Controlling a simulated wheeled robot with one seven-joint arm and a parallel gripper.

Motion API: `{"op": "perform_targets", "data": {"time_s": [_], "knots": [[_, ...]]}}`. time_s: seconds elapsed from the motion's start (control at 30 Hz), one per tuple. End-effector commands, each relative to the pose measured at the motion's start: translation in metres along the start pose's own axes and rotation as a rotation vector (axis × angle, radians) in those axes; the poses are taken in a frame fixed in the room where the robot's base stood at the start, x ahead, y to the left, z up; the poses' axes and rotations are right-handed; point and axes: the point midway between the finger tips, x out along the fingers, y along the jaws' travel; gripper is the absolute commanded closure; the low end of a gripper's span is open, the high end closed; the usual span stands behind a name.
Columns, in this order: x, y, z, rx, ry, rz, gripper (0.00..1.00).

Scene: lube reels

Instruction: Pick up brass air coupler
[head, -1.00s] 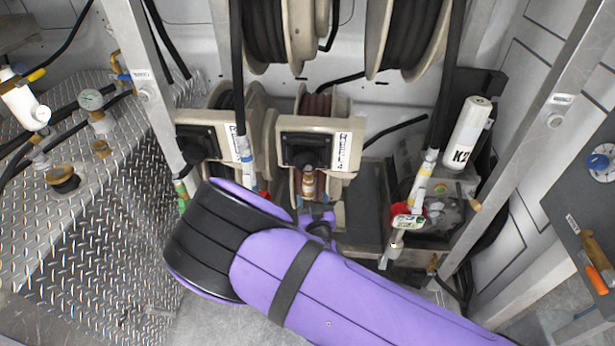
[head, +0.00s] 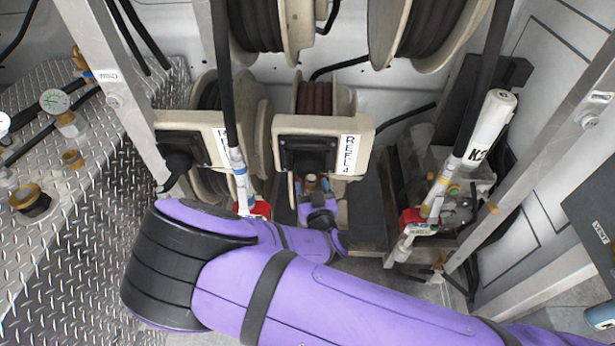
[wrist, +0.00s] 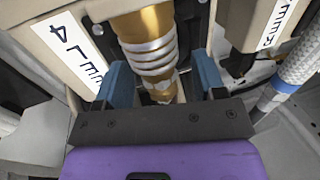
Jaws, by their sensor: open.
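The brass air coupler (wrist: 152,50) hangs below the REEL 4 housing, gold-coloured with ribbed silver bands in the wrist view. In the head view only a small part of the coupler (head: 312,183) shows above my gripper. My gripper (wrist: 162,78) is open, with one blue finger on each side of the coupler's lower part. A gap shows beside each finger, so I see no clear grip. In the head view my gripper (head: 314,192) is small and partly hidden by my own wrist.
The REEL 4 housing (head: 356,128) is right above the coupler. A neighbouring reel housing (head: 208,120) and a hose with a red-and-white end (head: 240,180) are close on the left. Another hose nozzle (head: 436,190) hangs at the right.

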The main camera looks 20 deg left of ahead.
Motion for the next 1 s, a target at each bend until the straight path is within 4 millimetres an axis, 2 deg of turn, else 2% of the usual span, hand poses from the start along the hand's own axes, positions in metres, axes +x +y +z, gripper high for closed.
{"op": "perform_targets", "data": {"time_s": [0.37,0.63,1.0], "knots": [[-0.0041,0.0012,-0.0001,0.000,0.000,-0.001,0.36],[-0.0039,0.0011,-0.0002,0.000,0.000,-0.001,0.96],[-0.0012,0.0005,-0.0026,0.001,0.001,0.000,0.96]]}}
